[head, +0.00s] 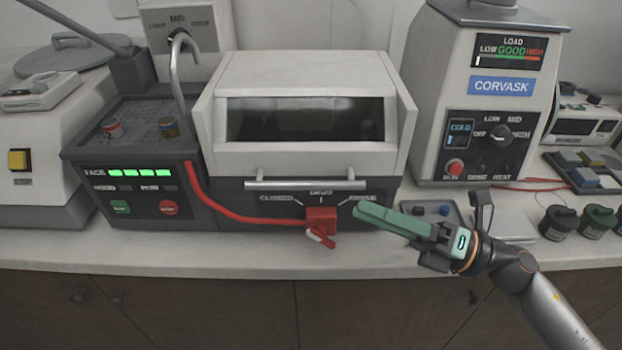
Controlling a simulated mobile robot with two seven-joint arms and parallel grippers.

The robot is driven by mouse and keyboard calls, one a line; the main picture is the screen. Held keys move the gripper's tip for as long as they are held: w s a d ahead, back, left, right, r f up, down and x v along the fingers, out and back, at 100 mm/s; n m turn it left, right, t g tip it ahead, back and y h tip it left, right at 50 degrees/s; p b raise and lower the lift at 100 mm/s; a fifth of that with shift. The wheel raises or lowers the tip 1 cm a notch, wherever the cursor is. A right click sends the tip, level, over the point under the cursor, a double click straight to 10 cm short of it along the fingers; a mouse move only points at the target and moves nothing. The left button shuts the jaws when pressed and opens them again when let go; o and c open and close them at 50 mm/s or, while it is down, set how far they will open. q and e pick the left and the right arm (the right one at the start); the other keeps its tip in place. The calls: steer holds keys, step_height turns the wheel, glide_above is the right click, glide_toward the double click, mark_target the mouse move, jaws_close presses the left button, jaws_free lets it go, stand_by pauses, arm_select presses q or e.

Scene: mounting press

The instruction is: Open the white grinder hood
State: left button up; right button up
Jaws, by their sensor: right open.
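The white grinder hood (307,75) sits in the middle of the counter, down over its dark base, with a dark window (306,120) in its front. A pale bar handle (305,185) runs along its lower front edge. Below it is a red selector knob (321,218) among the labels CLOSED, a middle word hard to read, and RINSE. My right gripper (362,211), with green fingers, is open and reaches in from the right. Its fingertips are just right of the knob and lower than the handle's right end, with no visible grip on either. My left gripper is out of view.
A dark unit (130,185) with green lights and a curved spout stands left of the hood; a red hose (235,214) runs from it to the knob. A CORVASK machine (490,95) stands on the right. Dark jars (558,222) stand at far right. The front counter strip is clear.

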mark_target(303, 182)
steer(key=p+x, duration=0.2)
steer(key=x, duration=0.7)
steer(key=shift+w+a+r, duration=0.1)
steer(key=shift+a+r, duration=0.15)
steer(key=shift+a, duration=0.05)
steer(key=shift+w+a, duration=0.2)
steer(key=shift+a, duration=0.4)
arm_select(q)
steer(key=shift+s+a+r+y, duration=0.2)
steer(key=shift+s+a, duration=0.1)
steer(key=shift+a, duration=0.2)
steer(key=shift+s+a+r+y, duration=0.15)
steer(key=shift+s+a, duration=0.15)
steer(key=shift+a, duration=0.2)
arm_select(e)
steer(key=shift+c, duration=0.4)
steer(key=shift+c, duration=1.4)
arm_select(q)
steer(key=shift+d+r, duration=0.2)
arm_select(e)
jaws_close()
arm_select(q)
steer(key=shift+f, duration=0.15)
